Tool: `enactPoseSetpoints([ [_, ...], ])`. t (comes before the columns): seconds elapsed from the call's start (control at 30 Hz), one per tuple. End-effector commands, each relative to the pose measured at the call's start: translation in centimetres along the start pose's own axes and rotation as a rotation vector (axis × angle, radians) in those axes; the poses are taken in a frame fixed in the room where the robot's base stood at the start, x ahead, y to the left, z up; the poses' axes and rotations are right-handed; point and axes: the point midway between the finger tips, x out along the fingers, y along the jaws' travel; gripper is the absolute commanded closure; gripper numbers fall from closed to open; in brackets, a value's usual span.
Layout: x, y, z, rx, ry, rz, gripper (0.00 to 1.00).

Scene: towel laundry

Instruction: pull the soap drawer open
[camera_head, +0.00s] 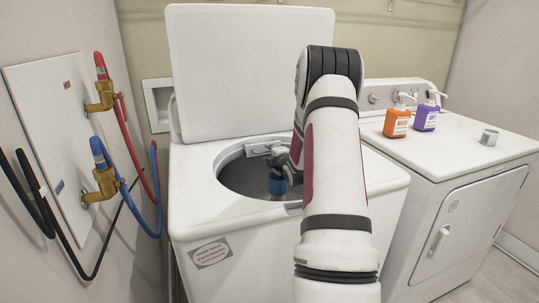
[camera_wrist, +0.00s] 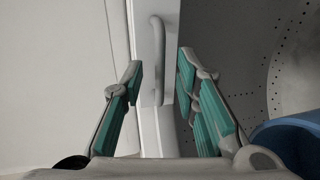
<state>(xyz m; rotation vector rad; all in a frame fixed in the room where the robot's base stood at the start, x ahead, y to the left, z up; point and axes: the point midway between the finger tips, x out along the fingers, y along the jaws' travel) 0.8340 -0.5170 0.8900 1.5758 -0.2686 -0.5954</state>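The soap drawer (camera_head: 258,149) is a pale block at the back rim of the washer's tub opening; my gripper and arm hide part of its surroundings. In the wrist view the drawer (camera_wrist: 149,125) is a narrow pale panel with a curved grey bar handle (camera_wrist: 158,50). My gripper (camera_wrist: 158,70) is open, its two teal-padded fingers on either side of the handle's lower part. I see a gap between handle and pads on both sides. In the head view my gripper (camera_head: 279,160) is low in the tub opening, near the drawer.
The washer's lid (camera_head: 250,70) stands open behind the tub. A blue rounded thing (camera_head: 277,186) is in the tub, close beside my gripper, also at lower right in the wrist view (camera_wrist: 295,140). Orange (camera_head: 397,122) and purple (camera_head: 426,117) bottles and a small cup (camera_head: 489,137) stand on the dryer.

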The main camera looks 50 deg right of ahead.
Motion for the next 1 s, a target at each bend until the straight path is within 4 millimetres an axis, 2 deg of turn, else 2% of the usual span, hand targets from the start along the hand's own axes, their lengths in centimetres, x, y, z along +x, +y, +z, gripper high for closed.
enactPoseSetpoints([
  [0.37, 0.6, 0.0, 0.0, 0.001, -0.001, -0.001, 0.72],
  [0.5, 0.6, 0.0, 0.0, 0.001, 0.0, -0.001, 1.0],
  [0.77, 0.5, -0.1, 0.0, 0.0, 0.0, -0.001, 1.0],
  [1.0, -1.5, -0.5, -0.1, -0.002, 0.001, -0.001, 1.0],
])
